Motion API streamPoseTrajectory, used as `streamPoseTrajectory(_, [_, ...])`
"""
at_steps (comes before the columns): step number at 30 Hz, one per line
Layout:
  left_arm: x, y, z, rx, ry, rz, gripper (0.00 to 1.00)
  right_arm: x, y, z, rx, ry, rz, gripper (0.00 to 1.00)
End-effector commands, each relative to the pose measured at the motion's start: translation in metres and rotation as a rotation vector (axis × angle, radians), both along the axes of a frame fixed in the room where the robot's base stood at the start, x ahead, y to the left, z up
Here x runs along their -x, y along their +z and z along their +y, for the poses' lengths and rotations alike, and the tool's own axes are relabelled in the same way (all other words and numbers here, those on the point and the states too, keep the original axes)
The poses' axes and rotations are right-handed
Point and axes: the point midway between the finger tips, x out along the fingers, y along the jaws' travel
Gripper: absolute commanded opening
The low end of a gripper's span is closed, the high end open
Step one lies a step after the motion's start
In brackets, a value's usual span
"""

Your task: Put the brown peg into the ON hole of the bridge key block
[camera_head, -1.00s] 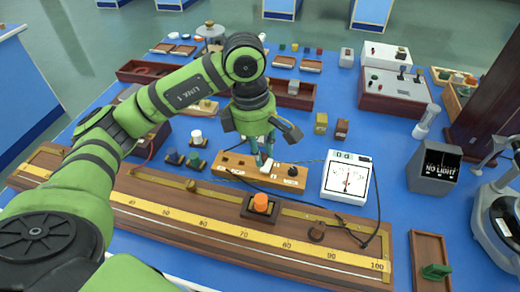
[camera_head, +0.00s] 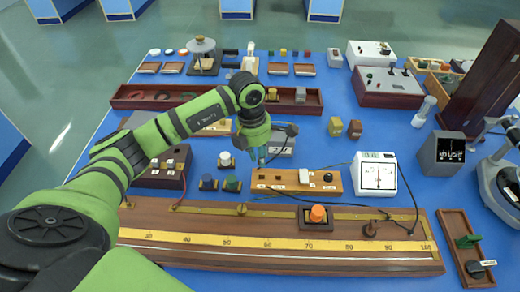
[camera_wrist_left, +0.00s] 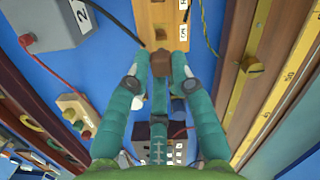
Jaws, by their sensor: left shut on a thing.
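The bridge key block (camera_head: 290,187) is a light wooden bar in the middle of the bench, with a white piece (camera_head: 304,176), a black knob (camera_head: 327,178) and dark spots on its top. Its end also shows at the top of the left wrist view (camera_wrist_left: 158,15). My left gripper (camera_head: 262,160) is at the block's left end, pointing down. In the left wrist view, the gripper (camera_wrist_left: 161,70) is shut on the brown peg (camera_wrist_left: 162,62), close to the block's end. I cannot tell if the peg's lower end is in a hole. My right gripper is not in view.
A wooden rail with a yellow scale (camera_head: 270,243) and an orange-topped slider (camera_head: 318,213) lies in front. A white meter (camera_head: 375,174) with cables stands right of the block. Round pieces (camera_head: 226,159) stand to its left, and a grey box (camera_head: 285,140) is behind.

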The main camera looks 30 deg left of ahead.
Motion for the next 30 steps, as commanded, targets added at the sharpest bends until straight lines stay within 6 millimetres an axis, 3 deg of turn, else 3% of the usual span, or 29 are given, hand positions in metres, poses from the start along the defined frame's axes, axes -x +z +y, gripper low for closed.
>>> streamPoseTrajectory(10, [-0.001,-0.01,0.001,-0.002,0.011,0.001,0.01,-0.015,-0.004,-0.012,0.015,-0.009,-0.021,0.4])
streamPoseTrajectory(30, [-0.001,-0.049,0.001,-0.002,0.01,0.001,0.01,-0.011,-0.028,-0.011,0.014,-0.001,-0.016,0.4])
